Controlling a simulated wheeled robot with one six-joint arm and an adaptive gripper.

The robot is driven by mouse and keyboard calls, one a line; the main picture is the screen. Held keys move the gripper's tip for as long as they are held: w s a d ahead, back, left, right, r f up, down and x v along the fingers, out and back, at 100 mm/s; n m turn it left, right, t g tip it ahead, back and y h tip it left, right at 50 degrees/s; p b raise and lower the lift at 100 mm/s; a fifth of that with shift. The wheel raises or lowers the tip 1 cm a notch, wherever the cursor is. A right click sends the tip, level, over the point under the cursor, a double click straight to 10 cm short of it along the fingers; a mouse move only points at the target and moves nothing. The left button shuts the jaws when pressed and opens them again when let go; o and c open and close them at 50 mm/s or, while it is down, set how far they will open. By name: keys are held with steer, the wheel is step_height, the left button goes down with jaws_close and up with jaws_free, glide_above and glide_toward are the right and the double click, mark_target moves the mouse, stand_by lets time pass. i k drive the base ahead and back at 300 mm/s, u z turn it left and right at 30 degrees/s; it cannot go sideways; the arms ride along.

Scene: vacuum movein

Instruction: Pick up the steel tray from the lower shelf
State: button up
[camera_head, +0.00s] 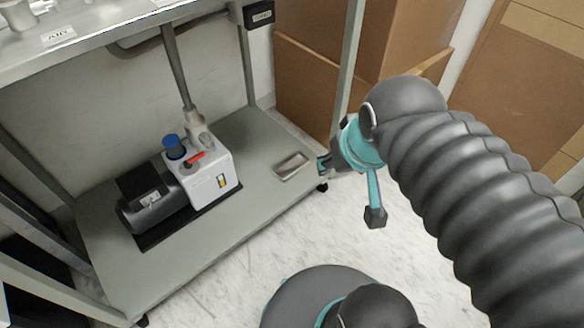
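The steel tray (292,166) is a small, shallow, shiny rectangle. It lies on the grey-green lower shelf (235,245), near the right front corner. My gripper (324,168) is just to the right of the tray, at the shelf's right edge, with its tip pointing left toward it. The gripper's fingers are small and dark here, and I cannot tell whether they are open or shut, or whether they touch the tray.
A vacuum pump (203,178) with a blue cap stands left on the shelf. Rack posts (348,65) rise at the corners, and the upper shelf (80,45) overhangs. Cardboard boxes (325,40) stand behind. The shelf between pump and tray is clear.

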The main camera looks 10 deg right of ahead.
mark_target(287, 169)
steer(key=k, duration=0.65)
steer(key=u, duration=0.45)
steer(key=i, duration=1.05)
steer(key=z, duration=0.65)
